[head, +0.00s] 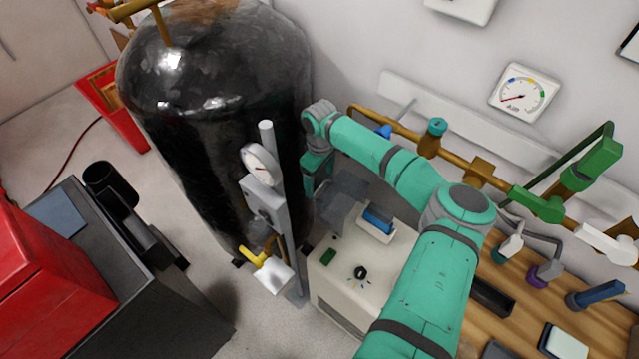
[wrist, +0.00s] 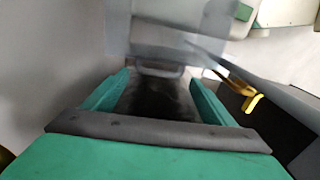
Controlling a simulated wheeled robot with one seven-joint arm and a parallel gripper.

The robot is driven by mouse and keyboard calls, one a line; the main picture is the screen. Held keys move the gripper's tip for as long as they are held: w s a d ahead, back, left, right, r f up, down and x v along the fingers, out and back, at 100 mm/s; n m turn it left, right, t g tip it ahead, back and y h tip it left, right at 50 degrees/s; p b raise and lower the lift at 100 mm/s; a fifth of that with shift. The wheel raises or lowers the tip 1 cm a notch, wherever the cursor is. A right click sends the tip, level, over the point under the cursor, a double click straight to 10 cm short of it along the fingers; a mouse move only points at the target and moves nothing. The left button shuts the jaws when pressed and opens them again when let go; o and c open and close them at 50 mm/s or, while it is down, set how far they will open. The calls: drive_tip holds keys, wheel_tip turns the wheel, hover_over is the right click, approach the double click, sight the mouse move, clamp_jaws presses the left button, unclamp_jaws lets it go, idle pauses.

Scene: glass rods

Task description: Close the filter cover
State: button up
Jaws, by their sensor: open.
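The filter cover (head: 345,187) appears as a translucent grey lid, raised at the back left of a cream machine box (head: 340,277). A blue filter piece (head: 378,220) sits in the box's top and is uncovered. My gripper (head: 316,178) is to the left of the cover, pointing down, its fingertips partly hidden. In the wrist view, my gripper (wrist: 158,82) shows two green fingers spread apart with nothing clearly held between them. A translucent grey panel, likely the cover (wrist: 165,32), is just beyond the fingertips. I cannot tell whether they touch.
A large black tank (head: 215,110) stands just left of my gripper. A grey post with a gauge (head: 262,165) and a yellow-handled valve (head: 265,257) rises in front of it. Brown wall pipes (head: 400,135) run behind my arm. A wooden bench (head: 530,300) is at right.

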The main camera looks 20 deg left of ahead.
drive_tip(key=shift+f, duration=1.5)
drive_tip(key=c, duration=1.2)
drive_tip(key=shift+a, duration=0.1)
drive_tip(key=shift+c, duration=0.2)
